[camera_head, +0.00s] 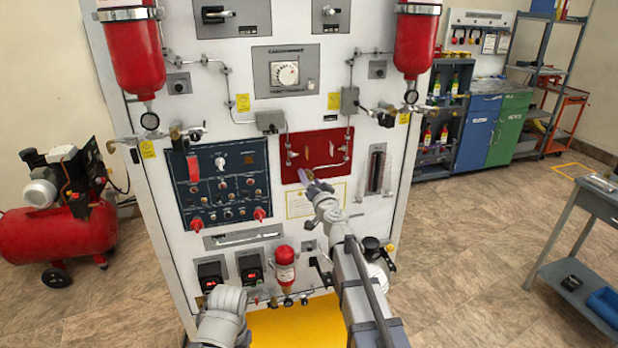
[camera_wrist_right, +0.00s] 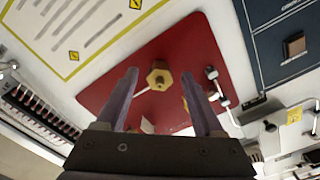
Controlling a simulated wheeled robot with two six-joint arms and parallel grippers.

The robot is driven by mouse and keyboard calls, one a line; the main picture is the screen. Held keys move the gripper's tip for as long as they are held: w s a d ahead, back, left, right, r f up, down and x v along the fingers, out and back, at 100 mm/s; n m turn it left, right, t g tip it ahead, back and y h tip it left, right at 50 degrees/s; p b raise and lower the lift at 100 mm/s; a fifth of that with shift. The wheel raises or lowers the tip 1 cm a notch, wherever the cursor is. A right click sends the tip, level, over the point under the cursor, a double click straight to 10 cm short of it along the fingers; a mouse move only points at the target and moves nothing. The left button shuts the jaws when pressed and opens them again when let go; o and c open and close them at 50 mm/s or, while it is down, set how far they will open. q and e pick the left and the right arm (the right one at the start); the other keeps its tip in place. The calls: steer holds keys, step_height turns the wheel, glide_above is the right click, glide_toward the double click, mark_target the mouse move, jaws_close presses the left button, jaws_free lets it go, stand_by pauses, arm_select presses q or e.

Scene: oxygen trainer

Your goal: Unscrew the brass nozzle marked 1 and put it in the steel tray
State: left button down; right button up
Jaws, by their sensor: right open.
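A hexagonal brass nozzle (camera_wrist_right: 158,77) sits on the red panel (camera_wrist_right: 110,92) in the right wrist view. No number is readable on it. A second small brass part shows beside it, partly hidden behind a finger. My right gripper (camera_wrist_right: 160,72) is open, with its fingers on either side of the nozzle in the picture; contact cannot be told. In the head view my right gripper (camera_head: 308,180) is at the lower part of the red panel (camera_head: 332,142). A shallow steel-coloured tray (camera_head: 601,183) lies on the cart at far right. My left gripper does not show.
The white cabinet (camera_head: 215,90) carries red cylinders (camera_head: 415,45), a dark blue switch panel (camera_head: 213,180) and thin pipes around the red panel. The cart (camera_head: 590,200) holds a blue bin (camera_head: 605,303) on its lower shelf. A red compressor (camera_head: 65,220) stands at left. The floor between cabinet and cart is clear.

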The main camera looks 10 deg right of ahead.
mark_target(311, 180)
steer(key=shift+s, duration=1.9)
steer(key=shift+m, duration=1.8)
steer(key=m, duration=0.2)
steer(key=shift+m, duration=0.7)
steer(key=shift+m, duration=1.7)
